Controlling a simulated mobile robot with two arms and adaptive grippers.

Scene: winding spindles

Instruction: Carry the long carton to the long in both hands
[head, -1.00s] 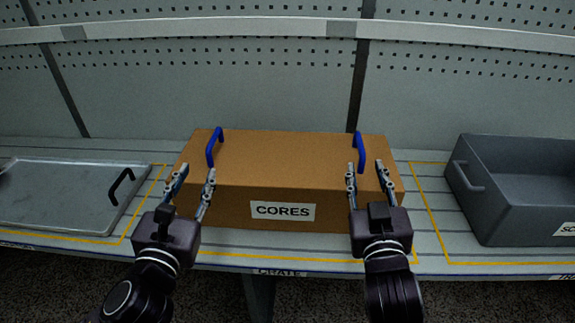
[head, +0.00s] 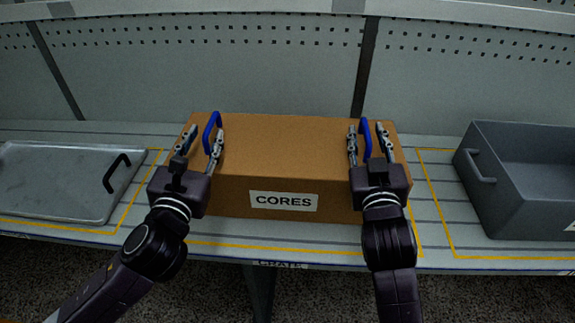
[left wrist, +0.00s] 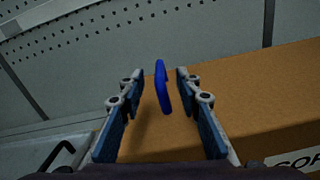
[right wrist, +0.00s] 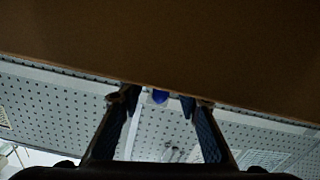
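The long carton (head: 290,160) is a brown box labelled CORES, standing on the shelf in the middle of the head view. It has a blue handle near each end: the left handle (head: 212,130) and the right handle (head: 366,140). My left gripper (head: 205,140) is open, its fingers at either side of the left handle. In the left wrist view the blue left handle (left wrist: 161,88) shows between the spread fingers. My right gripper (head: 368,138) is open around the right handle. In the right wrist view a small blue part of it (right wrist: 160,96) shows between the fingertips.
A grey metal tray (head: 50,205) with a black handle lies on the shelf at the left. A grey crate (head: 535,205) with a side handle stands at the right. Yellow lines mark bays on the shelf (head: 430,200). A perforated panel (head: 240,60) rises behind.

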